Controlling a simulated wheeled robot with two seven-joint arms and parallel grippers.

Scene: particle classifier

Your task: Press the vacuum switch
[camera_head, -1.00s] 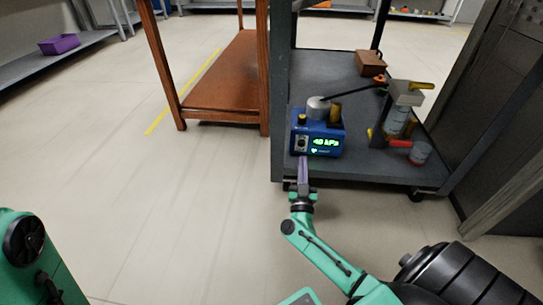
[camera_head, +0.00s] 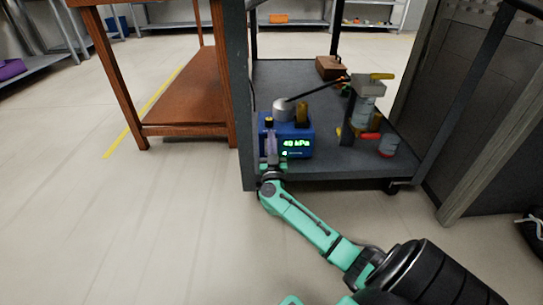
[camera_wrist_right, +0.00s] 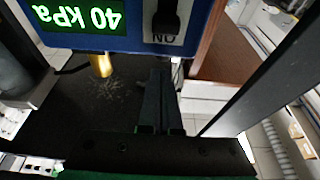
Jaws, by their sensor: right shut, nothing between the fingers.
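The blue vacuum unit (camera_head: 298,133) stands on the lower shelf of the grey cart. Its green display reads 40 kPa, and appears upside down in the right wrist view (camera_wrist_right: 78,18). Beside the display, the right wrist view shows the black vacuum switch (camera_wrist_right: 167,18) on a pale plate with an inverted ON mark. My right gripper (camera_head: 271,147) is shut and empty, in front of the unit's left part, covering the switch in the head view. In the wrist view its fingertips (camera_wrist_right: 160,74) are close to the switch plate; I cannot tell whether they touch. My left gripper is out of view.
The cart's grey post (camera_head: 238,100) rises just left of the unit. An orange-brown table (camera_head: 185,100) is at left.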

